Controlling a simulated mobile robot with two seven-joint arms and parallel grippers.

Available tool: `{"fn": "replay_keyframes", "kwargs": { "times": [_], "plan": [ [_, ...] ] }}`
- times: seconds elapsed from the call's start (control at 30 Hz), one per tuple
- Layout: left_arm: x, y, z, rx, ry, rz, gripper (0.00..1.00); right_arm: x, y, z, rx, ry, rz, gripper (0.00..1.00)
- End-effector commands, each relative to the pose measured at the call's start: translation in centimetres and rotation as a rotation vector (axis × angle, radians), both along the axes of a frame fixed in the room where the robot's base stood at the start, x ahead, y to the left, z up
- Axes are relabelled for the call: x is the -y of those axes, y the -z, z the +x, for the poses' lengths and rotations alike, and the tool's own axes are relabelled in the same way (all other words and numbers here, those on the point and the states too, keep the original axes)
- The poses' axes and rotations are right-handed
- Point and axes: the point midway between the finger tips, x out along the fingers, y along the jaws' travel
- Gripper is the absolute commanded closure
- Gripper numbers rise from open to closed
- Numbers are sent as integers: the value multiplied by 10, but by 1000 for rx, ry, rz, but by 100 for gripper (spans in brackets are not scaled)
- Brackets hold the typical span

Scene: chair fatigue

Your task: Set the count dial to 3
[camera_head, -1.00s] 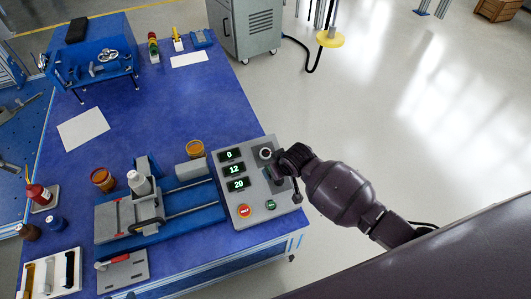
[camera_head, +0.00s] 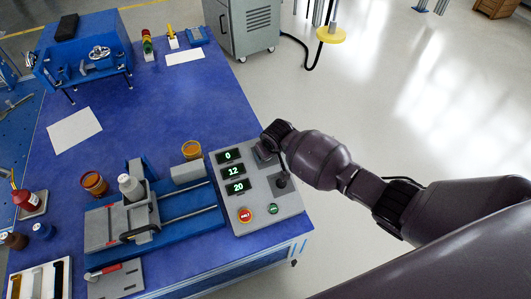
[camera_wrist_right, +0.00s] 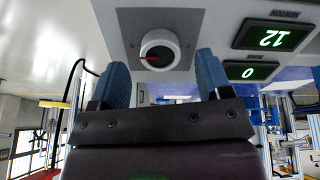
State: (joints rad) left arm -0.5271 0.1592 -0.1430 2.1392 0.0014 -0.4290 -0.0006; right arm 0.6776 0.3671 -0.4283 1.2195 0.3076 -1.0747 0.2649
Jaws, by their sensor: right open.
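A white round dial (camera_wrist_right: 160,50) with a red pointer mark sits on a dark square plate in the right wrist view. Its pointer points to the picture's left. My right gripper (camera_wrist_right: 162,78) is open, its two blue fingers apart on either side below the dial, with nothing between them. In the head view my right gripper (camera_head: 264,152) is over the upper right of the grey control box (camera_head: 262,225) and hides the dial. The box's displays read 0 (camera_head: 229,156), 12 (camera_head: 233,171) and 20 (camera_head: 237,187). My left gripper is not in view.
A black joystick (camera_head: 281,183), a red button (camera_head: 245,214) and a green button (camera_head: 272,209) are on the box. Open floor lies to the right.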

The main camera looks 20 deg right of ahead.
Motion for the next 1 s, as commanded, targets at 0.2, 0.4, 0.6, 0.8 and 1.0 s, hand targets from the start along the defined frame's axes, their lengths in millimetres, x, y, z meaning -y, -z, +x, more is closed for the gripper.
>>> {"fn": "replay_keyframes", "kwargs": {
  "times": [0.2, 0.4, 0.6, 0.8, 1.0],
  "plan": [
    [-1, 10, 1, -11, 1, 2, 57, -1, 25, 8, -4, 0, 0, 29],
    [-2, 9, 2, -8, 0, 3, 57, -1, 26, 12, 2, 0, 0, 29],
    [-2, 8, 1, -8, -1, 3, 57, 0, 25, 12, 3, 0, 1, 29],
    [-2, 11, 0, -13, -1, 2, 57, 0, 26, 12, 2, 0, 0, 58],
    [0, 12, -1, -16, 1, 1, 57, 0, 26, 12, 2, -1, 0, 78]
  ]
}}
